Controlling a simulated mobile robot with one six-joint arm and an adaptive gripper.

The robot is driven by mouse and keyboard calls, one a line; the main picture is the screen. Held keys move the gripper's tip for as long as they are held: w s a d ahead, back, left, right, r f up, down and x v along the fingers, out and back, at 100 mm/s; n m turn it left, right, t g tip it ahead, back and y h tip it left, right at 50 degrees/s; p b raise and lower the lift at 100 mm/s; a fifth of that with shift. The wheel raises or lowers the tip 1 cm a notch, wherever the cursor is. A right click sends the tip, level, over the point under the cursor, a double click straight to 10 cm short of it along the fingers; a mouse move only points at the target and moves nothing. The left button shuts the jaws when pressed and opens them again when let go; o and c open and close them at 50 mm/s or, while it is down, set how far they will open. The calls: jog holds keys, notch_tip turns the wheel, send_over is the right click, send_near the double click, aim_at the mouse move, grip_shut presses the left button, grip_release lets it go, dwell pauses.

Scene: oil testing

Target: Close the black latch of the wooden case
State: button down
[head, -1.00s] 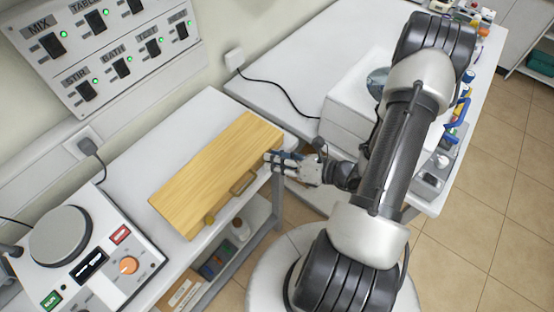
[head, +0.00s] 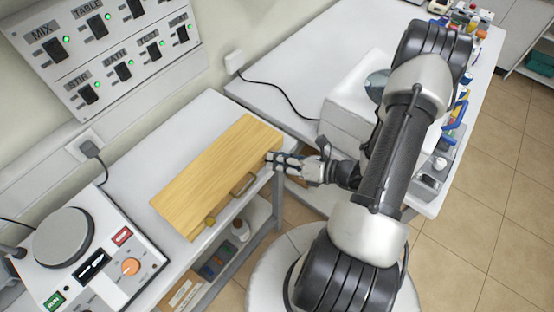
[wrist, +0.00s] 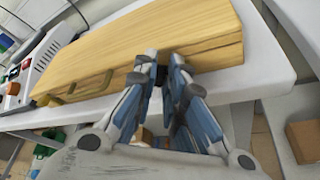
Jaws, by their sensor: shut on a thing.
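The wooden case (head: 215,175) lies on the white bench with its lid down. It also fills the upper part of the wrist view (wrist: 150,45). My gripper (head: 273,158) is at the right end of the case's front side. In the wrist view its blue-grey fingers (wrist: 162,70) are close together against the front face, with a small dark part between the tips. That part seems to be the black latch (wrist: 162,76), mostly hidden by the fingers. Whether the latch is fastened cannot be seen.
A handle (head: 243,184) and a brass-coloured latch (head: 210,221) are on the case's front, left of my gripper. A hotplate device (head: 90,255) stands to the left. A white box (head: 345,115) stands on the other bench.

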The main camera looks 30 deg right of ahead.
jog(key=d+m+y, duration=0.1)
jog(key=m, duration=0.1)
jog(key=m+y, duration=0.1)
jog(key=m, duration=0.2)
jog(key=w+d+m+t+y, duration=0.1)
jog(key=m, duration=0.2)
jog(key=shift+d+f+y+p, duration=0.1)
jog(key=shift+d+y+p, duration=0.2)
jog(key=shift+d+y, duration=0.1)
dwell(0.5)
jog(key=c, duration=1.9)
grip_release()
jog(key=shift+v, duration=3.7)
